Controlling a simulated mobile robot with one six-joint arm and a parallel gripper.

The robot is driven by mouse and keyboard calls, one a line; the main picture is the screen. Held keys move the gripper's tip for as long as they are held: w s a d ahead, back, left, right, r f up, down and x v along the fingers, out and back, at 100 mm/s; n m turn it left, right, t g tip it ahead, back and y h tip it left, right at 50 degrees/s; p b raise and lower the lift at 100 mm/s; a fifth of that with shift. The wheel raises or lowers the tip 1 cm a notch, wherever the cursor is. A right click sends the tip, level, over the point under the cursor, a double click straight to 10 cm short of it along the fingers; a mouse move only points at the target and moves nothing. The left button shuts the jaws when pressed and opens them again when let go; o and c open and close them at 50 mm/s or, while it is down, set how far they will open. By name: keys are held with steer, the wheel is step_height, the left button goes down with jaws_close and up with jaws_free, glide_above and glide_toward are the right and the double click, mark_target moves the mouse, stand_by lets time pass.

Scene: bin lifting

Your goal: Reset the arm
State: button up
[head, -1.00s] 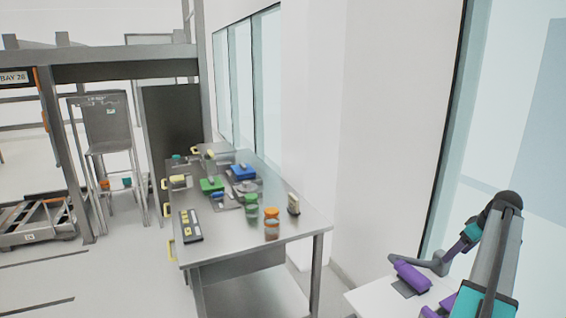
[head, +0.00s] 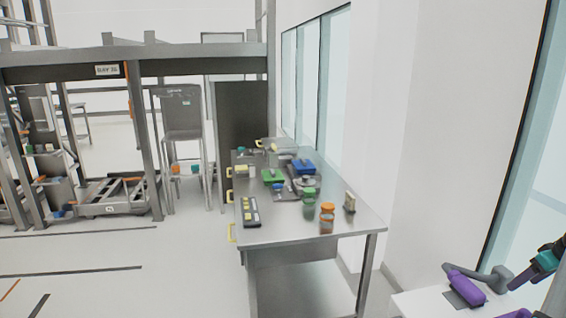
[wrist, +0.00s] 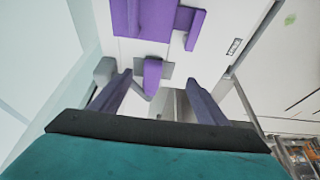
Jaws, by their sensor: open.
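My gripper (wrist: 158,84) shows in the wrist view with its two dark purple-grey fingers spread wide apart. It is open. Nothing is held between the fingers. Beyond them lie a white surface and purple parts that look like my own body and arm. In the head view, part of my arm shows at the lower right, with purple and teal links over a white top. The rest of the arm is cut off by the right edge, and I cannot make out the gripper there.
Racks with a beam (head: 190,62) stand behind at left. The floor (head: 110,240) at left is mostly clear. A wall and windows line the right.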

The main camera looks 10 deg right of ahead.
steer(key=w+a+f+g, duration=0.1)
steer(key=w+a+f, duration=0.4)
steer(key=a, duration=0.5)
steer(key=w+a+f+y, duration=0.1)
steer(key=w+a+f, duration=0.5)
steer(key=a, duration=0.4)
steer(key=w+a+f+g, duration=0.1)
steer(key=w+a+f, duration=0.4)
steer(key=a, duration=0.5)
steer(key=s+a+f+g, duration=0.15)
steer(key=a+f, duration=0.35)
steer(key=a, duration=0.6)
steer(key=s+a+f, duration=0.2)
steer(key=a+f, duration=0.2)
steer(key=a, duration=0.8)
steer(key=s+a+f+g, duration=0.1)
steer(key=a+f, duration=0.4)
steer(key=a, duration=0.6)
steer(key=s+a+f+g+b, duration=0.1)
steer(key=s+f+b, duration=0.2)
steer(key=s+f, duration=0.6)
steer(key=s+a+f+g+b, duration=0.1)
steer(key=s+f+g+b, duration=0.1)
steer(key=s+f, duration=0.7)
steer(key=s+a+f+g+h+b, duration=0.1)
steer(key=s+a+f+g+b, duration=0.1)
steer(key=s+f+b, duration=0.3)
steer(key=s+x, duration=0.1)
steer(key=x, duration=0.6)
steer(key=shift+s, duration=0.4)
